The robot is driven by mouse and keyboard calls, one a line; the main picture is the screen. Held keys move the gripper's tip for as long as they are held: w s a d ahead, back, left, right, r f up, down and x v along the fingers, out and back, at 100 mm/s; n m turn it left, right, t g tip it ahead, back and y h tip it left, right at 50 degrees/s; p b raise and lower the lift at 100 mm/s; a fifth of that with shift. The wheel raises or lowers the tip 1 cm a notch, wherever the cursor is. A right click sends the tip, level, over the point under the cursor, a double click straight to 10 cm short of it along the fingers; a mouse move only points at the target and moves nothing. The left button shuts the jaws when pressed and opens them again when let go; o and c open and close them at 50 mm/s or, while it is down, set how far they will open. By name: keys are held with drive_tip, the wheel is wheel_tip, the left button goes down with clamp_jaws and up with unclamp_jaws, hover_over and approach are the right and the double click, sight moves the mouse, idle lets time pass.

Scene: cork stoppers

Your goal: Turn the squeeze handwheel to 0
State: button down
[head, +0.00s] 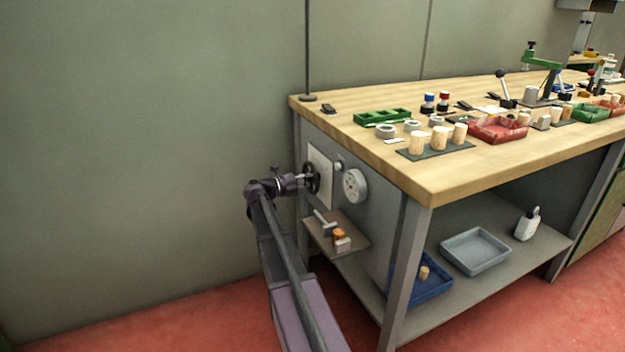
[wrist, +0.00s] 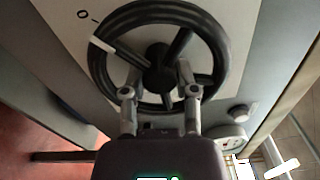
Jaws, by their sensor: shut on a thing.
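The black squeeze handwheel (head: 314,178) is on a white plate on the bench's end panel. In the wrist view the handwheel (wrist: 157,62) fills the upper middle, with spokes, a round hub and a white mark on its left rim. A "0" with a short tick is printed on the plate at upper left; the white mark sits a little below that tick, not in line with it. My gripper (head: 302,180) is at the wheel. In the wrist view my gripper (wrist: 160,78) has a finger on each side of the hub, shut on the wheel; the exact contact is hard to see.
A round white dial (head: 355,185) and a small knob (head: 339,167) are right of the wheel. A small shelf (head: 345,246) with small items juts out below it. The wooden bench top (head: 390,178) is above. The floor to the left is free.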

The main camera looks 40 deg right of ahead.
drive_tip(key=shift+s, duration=0.25)
drive_tip(key=c, duration=0.7)
unclamp_jaws()
drive_tip(key=shift+o, duration=0.2)
drive_tip(key=shift+w, duration=0.1)
drive_tip(key=shift+w+a, duration=0.1)
drive_tip(key=v, duration=1.1)
drive_tip(key=shift+a, duration=0.35)
drive_tip(key=shift+w, duration=0.15)
